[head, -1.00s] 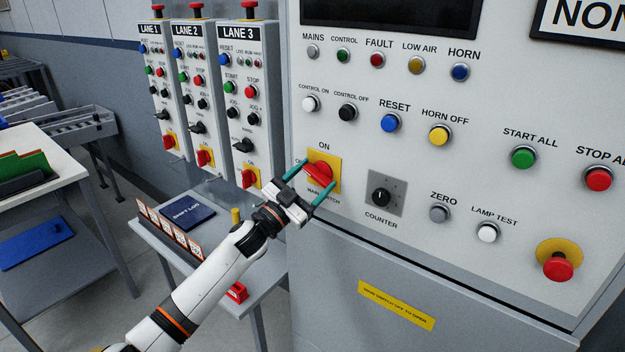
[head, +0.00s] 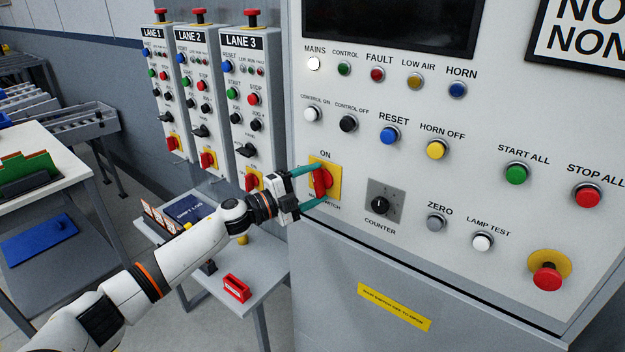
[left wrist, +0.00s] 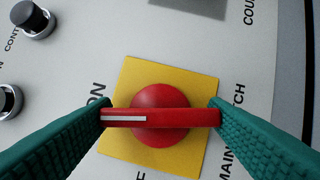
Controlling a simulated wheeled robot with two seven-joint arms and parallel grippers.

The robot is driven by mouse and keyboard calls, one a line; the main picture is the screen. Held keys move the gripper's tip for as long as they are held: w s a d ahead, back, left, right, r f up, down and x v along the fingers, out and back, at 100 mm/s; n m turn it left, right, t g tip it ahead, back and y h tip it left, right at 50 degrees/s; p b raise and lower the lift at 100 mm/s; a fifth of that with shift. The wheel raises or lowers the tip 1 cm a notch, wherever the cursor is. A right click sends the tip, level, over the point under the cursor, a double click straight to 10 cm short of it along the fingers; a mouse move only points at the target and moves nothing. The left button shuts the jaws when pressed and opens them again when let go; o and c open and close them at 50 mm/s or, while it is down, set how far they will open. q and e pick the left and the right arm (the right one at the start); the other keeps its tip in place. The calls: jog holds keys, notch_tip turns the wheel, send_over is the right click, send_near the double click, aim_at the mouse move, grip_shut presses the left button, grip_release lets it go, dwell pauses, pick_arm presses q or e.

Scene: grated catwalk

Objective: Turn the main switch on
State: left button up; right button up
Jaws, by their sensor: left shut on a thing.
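The main switch (head: 322,183) is a red rotary handle on a yellow square plate, low on the left of the big grey panel. Its handle stands upright, towards the ON label. In the left wrist view the switch (left wrist: 160,118) shows a white line on the end of its bar that points at ON. My left gripper (head: 316,187) has its teal fingers at the two ends of the bar, shut on it. The fingers (left wrist: 160,106) hide part of the lettering. The MAINS lamp (head: 314,63) glows white. My right gripper is out of view.
LANE 3 box (head: 248,110) stands close on the left. A small table (head: 262,275) with a red block (head: 237,288) is below my left arm. A red emergency button (head: 547,277) is at lower right.

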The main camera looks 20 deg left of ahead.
pick_arm(q)
jog(key=shift+m+g+y+p, duration=0.4)
jog(key=shift+m+p, duration=0.4)
jog(key=shift+m, duration=0.5)
jog(key=o, duration=1)
jog(key=shift+c, duration=0.2)
jog(key=b+v, duration=0.3)
jog(key=v, duration=0.9)
jog(key=shift+b, duration=0.35)
